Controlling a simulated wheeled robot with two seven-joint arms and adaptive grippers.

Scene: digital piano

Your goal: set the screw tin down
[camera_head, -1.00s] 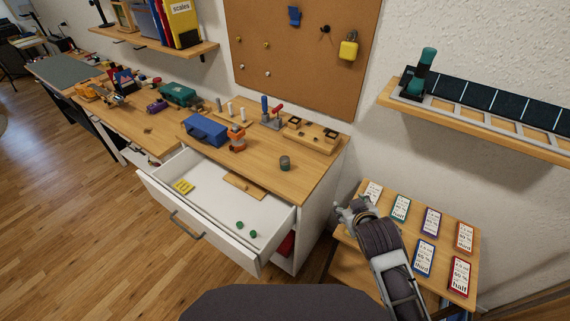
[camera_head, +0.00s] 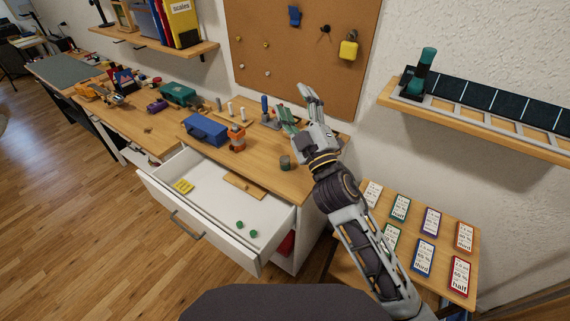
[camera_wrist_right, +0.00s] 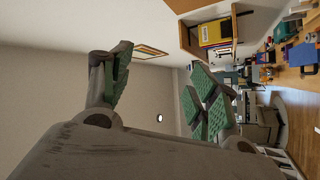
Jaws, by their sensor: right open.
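A small round dark tin with a greenish top (camera_head: 285,162), which looks like the screw tin, stands upright on the wooden desk top (camera_head: 262,172) near its right end. My right gripper (camera_head: 297,108) is raised over the desk's right end, up and to the right of the tin in the head view, with its fingers pointing upward. Its green-padded fingers are spread and hold nothing; the gap also shows empty in the right wrist view (camera_wrist_right: 160,90). The tin cannot be made out in the wrist view. My left gripper is not in view.
An open white drawer (camera_head: 215,205) juts out below the desk, with green pieces and a yellow note inside. A blue box (camera_head: 205,131) and an orange item (camera_head: 236,138) stand left of the tin. A side table (camera_head: 450,222) with several cards stands at right.

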